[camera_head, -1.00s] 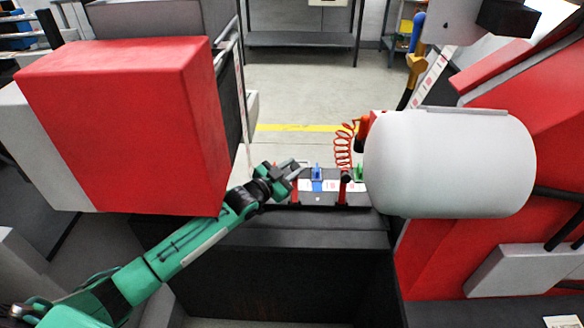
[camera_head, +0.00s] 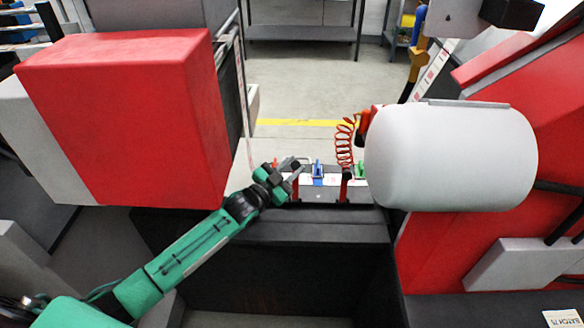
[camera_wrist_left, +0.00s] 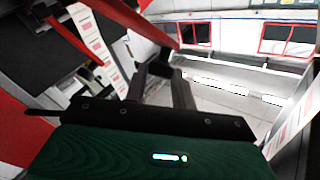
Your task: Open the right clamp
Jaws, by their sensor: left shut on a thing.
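Two small clamps with red and black upright parts stand on the dark splice table (camera_head: 318,195) in the head view. The right clamp (camera_head: 345,185) stands clear of my gripper, near the big white roll. The other clamp (camera_head: 295,186) is on the left, at my left gripper's fingers and partly hidden by them. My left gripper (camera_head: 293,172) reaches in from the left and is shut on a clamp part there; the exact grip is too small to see. Its dark fingers (camera_wrist_left: 165,85) show in the left wrist view, where the held part is unclear. My right gripper is out of view.
A large white roll (camera_head: 450,155) overhangs the table's right side, with a red coiled hose (camera_head: 345,145) beside it. A big red box (camera_head: 125,120) stands close on the left. Small blue (camera_head: 317,172) and green (camera_head: 361,171) parts sit along the table's back.

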